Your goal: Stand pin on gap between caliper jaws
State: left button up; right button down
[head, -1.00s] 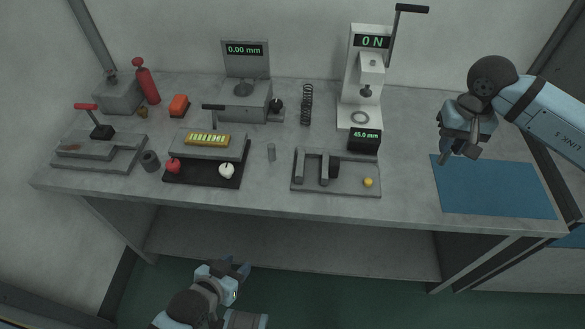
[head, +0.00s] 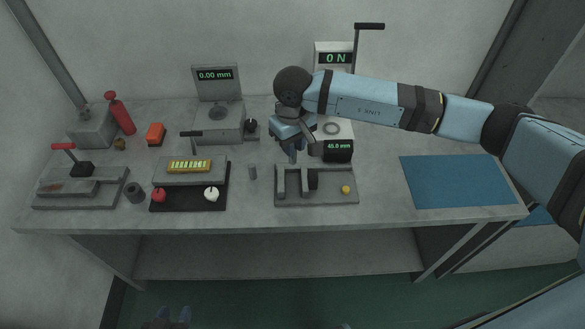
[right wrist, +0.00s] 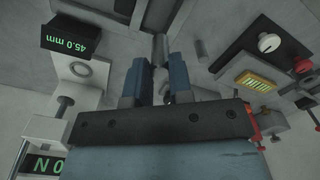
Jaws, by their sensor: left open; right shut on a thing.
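The caliper (head: 335,199) is a grey tray near the table's front, with two upright grey jaws (head: 281,180) and a gap between them. A dark block stands against the right jaw. Its display (head: 338,146) reads 45.0 mm. My right gripper (head: 290,150) is above and behind the caliper, pointing down. In the right wrist view it is shut on a grey pin (right wrist: 160,48), partly hidden by the fingers. The pin is off the table. A short grey cylinder (head: 253,172) stands upright left of the caliper. My left gripper (head: 174,316) is open and empty at the bottom edge.
A force press (head: 331,57) reading 0 N stands behind, partly hidden by my right arm. A blue mat (head: 455,182) on the right is clear.

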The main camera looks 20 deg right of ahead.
aim_at(293, 163)
notch_tip(293, 163, down, 6)
jog(key=shift+f+p, duration=0.35)
jog(key=shift+f, duration=1.6)
jog(key=shift+f, duration=0.1)
jog(key=shift+f+b, duration=0.15)
jog(key=shift+b, duration=0.2)
jog(key=c, duration=1)
grip_release()
jog(key=shift+r, duration=0.2)
